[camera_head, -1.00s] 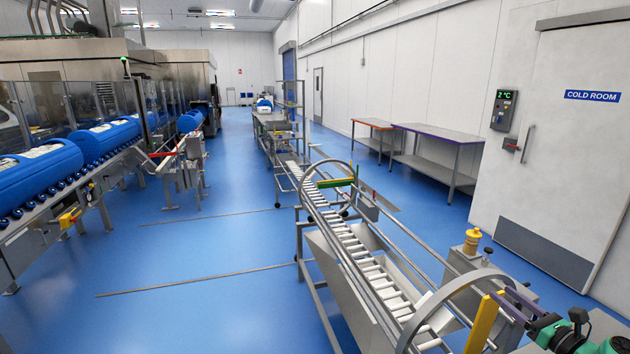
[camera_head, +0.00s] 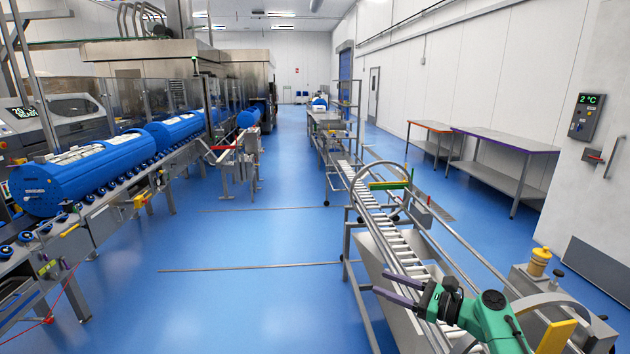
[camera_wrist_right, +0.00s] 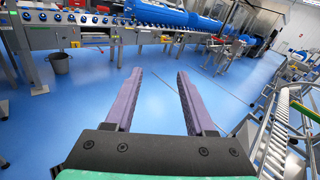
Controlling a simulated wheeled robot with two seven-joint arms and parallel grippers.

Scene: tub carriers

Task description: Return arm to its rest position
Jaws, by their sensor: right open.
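My right gripper (camera_head: 376,284) is over the near end of the roller conveyor in the head view, with its two purple fingers pointing left. It is open and empty. In the right wrist view the two fingers (camera_wrist_right: 160,75) stand well apart, with only blue floor showing between them. My green and black right wrist (camera_head: 492,318) comes in from the lower right and hides part of the conveyor. My left gripper and arm are not in view.
The roller conveyor (camera_head: 389,240) with round metal guides runs away at centre right. Blue tubs (camera_head: 98,168) lie on a line at the left. Tables (camera_head: 503,139) stand by the right wall. A yellow-topped post (camera_head: 540,262) is close to my right arm. Blue floor (camera_head: 250,240) is clear between the lines.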

